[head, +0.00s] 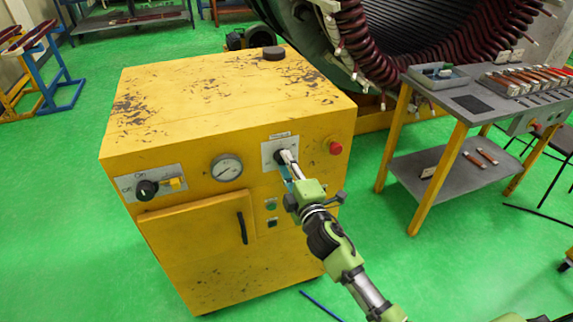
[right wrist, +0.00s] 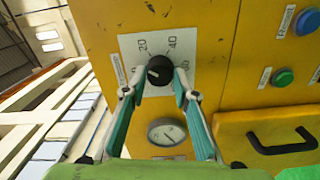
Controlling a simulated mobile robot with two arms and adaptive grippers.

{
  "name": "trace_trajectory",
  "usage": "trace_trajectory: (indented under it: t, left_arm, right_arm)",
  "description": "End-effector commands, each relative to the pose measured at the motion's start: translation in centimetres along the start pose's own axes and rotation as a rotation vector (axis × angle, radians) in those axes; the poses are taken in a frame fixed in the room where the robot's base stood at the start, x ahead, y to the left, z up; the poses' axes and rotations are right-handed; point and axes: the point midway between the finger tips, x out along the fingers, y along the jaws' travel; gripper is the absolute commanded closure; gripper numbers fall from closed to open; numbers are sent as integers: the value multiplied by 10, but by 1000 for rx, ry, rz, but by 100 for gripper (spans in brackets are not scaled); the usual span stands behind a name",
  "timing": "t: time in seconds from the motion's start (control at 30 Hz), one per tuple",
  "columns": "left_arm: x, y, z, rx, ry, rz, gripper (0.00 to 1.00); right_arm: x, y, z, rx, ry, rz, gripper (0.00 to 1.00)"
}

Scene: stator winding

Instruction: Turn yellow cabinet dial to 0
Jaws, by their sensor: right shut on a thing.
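The yellow cabinet (head: 215,120) stands in the middle of the head view, its paint worn. Its black dial (right wrist: 159,70) sits on a white plate (right wrist: 140,46) with the marks 20, 40 and a partly hidden 60. A small pale mark shows on the left part of the knob; I cannot tell its exact reading. My right gripper (right wrist: 160,82) reaches the front panel and its two fingers are shut on the dial, one on each side. In the head view the right gripper (head: 288,160) covers much of the dial. My left gripper is out of view.
The front panel also has a gauge (head: 226,168), a red button (head: 335,148), a black rotary switch (head: 147,189) and a door handle (head: 241,228). A grey table (head: 470,105) stands at right and a large stator (head: 345,45) behind. Green floor is open at left.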

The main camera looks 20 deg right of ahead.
Motion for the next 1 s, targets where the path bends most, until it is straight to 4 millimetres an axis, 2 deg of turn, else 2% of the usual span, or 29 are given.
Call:
trace_trajectory:
  t: [0.5, 0.73, 1.0]
  left_arm:
    - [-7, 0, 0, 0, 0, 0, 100]
    - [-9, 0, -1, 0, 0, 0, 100]
    - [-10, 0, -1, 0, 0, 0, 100]
  right_arm:
    - [0, 0, 0, -446, 1, -1, 95]
    - [0, 0, 0, -564, 0, -1, 95]
    - [0, -1, 0, -623, 0, -2, 95]
